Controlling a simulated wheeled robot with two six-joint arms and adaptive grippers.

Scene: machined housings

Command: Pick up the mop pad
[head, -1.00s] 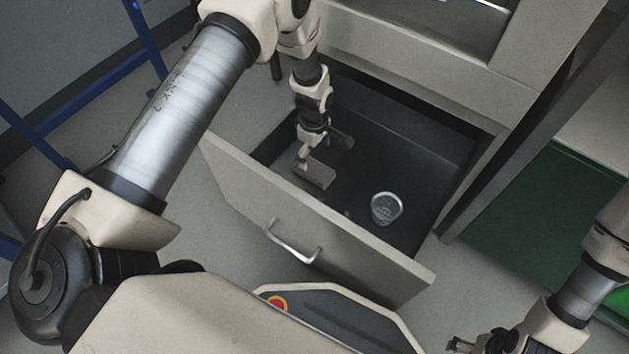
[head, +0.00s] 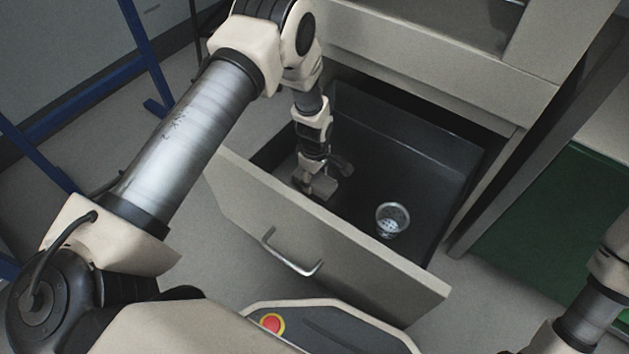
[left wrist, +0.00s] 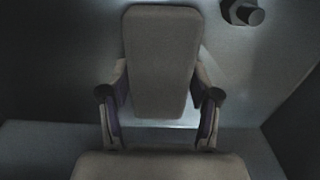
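The mop pad (head: 325,187) is a flat grey, rounded rectangular block inside the open drawer, partly hidden by my left gripper. It fills the upper middle of the left wrist view (left wrist: 160,60). My left gripper (head: 312,190) is down in the drawer at the pad. In the left wrist view its two fingers (left wrist: 160,85) stand wide apart, one along each long side of the pad. Their tips seem to meet the pad's edges, but I cannot tell whether they press on it. My right arm shows at the lower right; its gripper is out of frame.
The drawer's front panel (head: 325,240) with its metal handle (head: 290,255) faces me. A small dark object (left wrist: 243,12) lies near the pad. The drawer floor around the glass is clear.

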